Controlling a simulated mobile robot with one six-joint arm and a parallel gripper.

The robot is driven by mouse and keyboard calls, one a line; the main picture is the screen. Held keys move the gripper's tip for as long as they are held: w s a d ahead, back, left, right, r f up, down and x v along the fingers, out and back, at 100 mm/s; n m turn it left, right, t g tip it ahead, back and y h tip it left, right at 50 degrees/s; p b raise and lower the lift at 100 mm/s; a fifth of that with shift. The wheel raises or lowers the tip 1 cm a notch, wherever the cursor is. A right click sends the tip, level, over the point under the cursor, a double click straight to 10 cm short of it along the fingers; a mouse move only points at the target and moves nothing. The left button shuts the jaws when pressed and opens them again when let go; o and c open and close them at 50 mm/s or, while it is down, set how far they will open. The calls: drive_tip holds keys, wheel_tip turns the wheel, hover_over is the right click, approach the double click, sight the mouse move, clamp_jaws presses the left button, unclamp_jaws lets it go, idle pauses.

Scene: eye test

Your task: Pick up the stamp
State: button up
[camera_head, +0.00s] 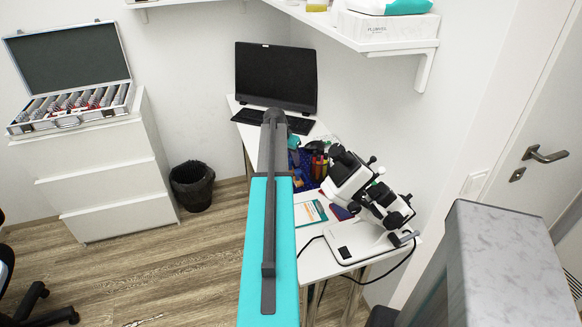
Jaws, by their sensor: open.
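I cannot make out the stamp for certain. It may be among the small coloured items (319,166) on the white desk (314,262), but they are too small and partly covered to tell. My own teal and dark grey arm reaches up the middle of the head camera view and covers the left part of the desk. My gripper does not show; the far end of my arm hides what lies behind it.
A black-and-white microscope (365,197) stands at the desk's right front, its cable hanging over the edge. A monitor (276,77) and keyboard (289,122) are at the back. A bin (192,188) and drawers (110,185) stand left. A shelf (385,47) overhangs.

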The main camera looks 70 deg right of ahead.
sight(290, 166)
drive_tip(key=shift+x, duration=1.35)
drive_tip(key=shift+c, duration=0.6)
clamp_jaws()
